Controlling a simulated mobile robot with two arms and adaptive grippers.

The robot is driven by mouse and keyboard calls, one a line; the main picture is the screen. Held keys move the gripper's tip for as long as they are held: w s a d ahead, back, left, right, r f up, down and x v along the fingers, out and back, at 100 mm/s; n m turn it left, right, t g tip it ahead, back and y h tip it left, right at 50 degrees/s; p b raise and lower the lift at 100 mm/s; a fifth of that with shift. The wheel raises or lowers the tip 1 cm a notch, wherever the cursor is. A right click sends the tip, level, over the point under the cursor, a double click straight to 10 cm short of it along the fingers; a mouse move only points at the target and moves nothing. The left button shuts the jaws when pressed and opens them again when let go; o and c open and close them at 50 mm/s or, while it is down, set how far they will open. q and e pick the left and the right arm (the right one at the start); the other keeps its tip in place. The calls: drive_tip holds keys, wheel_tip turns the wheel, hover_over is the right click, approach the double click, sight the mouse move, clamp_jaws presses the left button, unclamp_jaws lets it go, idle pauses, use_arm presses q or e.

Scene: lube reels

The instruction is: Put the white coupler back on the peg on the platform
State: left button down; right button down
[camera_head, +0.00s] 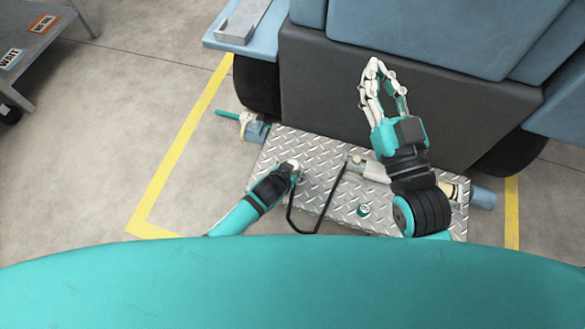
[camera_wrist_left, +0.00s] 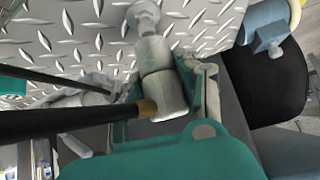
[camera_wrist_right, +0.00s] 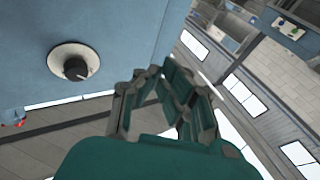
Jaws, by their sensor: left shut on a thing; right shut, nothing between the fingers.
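My left gripper (camera_head: 292,166) is low over the left part of the diamond-plate platform (camera_head: 325,160). It is shut on the white coupler (camera_wrist_left: 162,88), which has a brass fitting and a black hose on its side. In the left wrist view a round grey peg-like piece (camera_wrist_left: 144,18) stands on the plate at the coupler's far end, roughly in line with it. I cannot tell whether the coupler is seated on it or only close to it. My right gripper (camera_head: 374,66) is shut and empty, raised above the platform's far side.
The black hose (camera_head: 320,215) loops between my left gripper and a grey-white fitting (camera_head: 356,164) on the platform. A small teal fitting (camera_head: 365,210) is near the front. A blue-grey valve piece (camera_head: 255,131) is at the left edge. A dark machine body (camera_head: 330,90) rises behind.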

drive_tip(key=shift+d+f+g, duration=0.1)
drive_tip(key=shift+f+g, duration=0.3)
drive_tip(key=shift+f, duration=0.2)
drive_tip(key=shift+s+r, duration=0.1)
drive_tip(key=shift+r, duration=0.05)
use_arm(q)
drive_tip(key=shift+f, duration=0.35)
drive_tip(key=shift+f+b, duration=0.15)
drive_tip(key=shift+b, duration=0.2)
use_arm(e)
drive_tip(key=shift+s+r+t+y, duration=0.2)
drive_tip(key=shift+r+t, duration=0.3)
drive_tip(key=shift+r, duration=0.25)
drive_tip(key=shift+s+r+t+y, duration=0.1)
drive_tip(key=shift+r+t+y, duration=0.1)
drive_tip(key=shift+r+t, duration=0.4)
use_arm(q)
drive_tip(key=shift+f, duration=0.1)
use_arm(e)
drive_tip(key=shift+s+r, duration=0.1)
drive_tip(key=shift+r, duration=0.15)
use_arm(q)
drive_tip(key=shift+f+b, duration=0.4)
use_arm(e)
drive_tip(key=shift+s+r+t+y, duration=0.15)
drive_tip(key=shift+s+r+t, duration=0.15)
drive_tip(key=shift+r+t, duration=0.2)
drive_tip(key=shift+s+r+t+y, duration=0.15)
drive_tip(key=shift+s+r+t, duration=0.2)
drive_tip(key=shift+r, duration=0.25)
